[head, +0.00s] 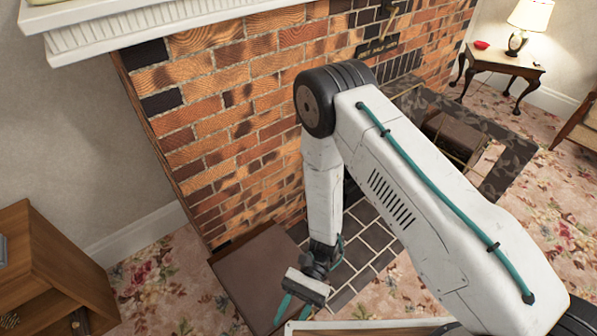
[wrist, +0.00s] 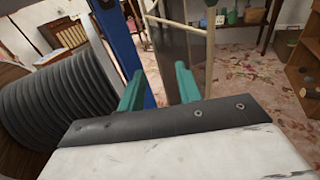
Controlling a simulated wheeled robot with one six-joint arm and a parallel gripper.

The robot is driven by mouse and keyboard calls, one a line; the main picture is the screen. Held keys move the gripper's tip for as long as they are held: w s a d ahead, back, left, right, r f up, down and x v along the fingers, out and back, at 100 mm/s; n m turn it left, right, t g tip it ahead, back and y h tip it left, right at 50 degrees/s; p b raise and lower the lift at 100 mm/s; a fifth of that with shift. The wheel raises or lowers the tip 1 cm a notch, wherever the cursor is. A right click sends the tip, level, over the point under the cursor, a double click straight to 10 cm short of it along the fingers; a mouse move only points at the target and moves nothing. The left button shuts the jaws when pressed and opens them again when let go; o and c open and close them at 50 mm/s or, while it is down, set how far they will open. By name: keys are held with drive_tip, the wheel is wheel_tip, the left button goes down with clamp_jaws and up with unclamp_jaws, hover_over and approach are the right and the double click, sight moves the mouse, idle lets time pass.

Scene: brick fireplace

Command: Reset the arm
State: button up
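My gripper (head: 296,309) hangs low at the end of my white arm in the head view, in front of the brick fireplace. Its two teal fingers point down. In the wrist view my gripper (wrist: 160,88) shows both fingers spread apart, with nothing held between them. The arm is bent at its black elbow joint, with the forearm hanging nearly straight down. The arm hides part of the fireplace and hearth.
The brick fireplace (head: 240,105) has a white mantel (head: 130,32) at upper left. A wooden cabinet (head: 55,265) stands at lower left. Flowered carpet (head: 560,215) is clear at right.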

drive_tip(key=w+d+r+n+t+h, duration=0.35)
drive_tip(key=d+r, duration=0.35)
drive_tip(key=r, duration=0.5)
drive_tip(key=w+d+r+n+t+h, duration=0.3)
drive_tip(key=w+d+r, duration=0.3)
drive_tip(key=r, duration=0.6)
drive_tip(key=s+d+r+t, duration=0.3)
drive_tip(key=d+r+t, duration=0.2)
drive_tip(key=d+r, duration=0.2)
drive_tip(key=s+d+r+m+t+h, duration=0.1)
drive_tip(key=s+d+r+t, duration=0.2)
drive_tip(key=d+r+t, duration=0.2)
drive_tip(key=d+r, duration=0.3)
drive_tip(key=r, duration=0.3)
drive_tip(key=shift+s+d+r, duration=0.3)
drive_tip(key=shift+d+t, duration=0.1)
drive_tip(key=shift+t, duration=0.15)
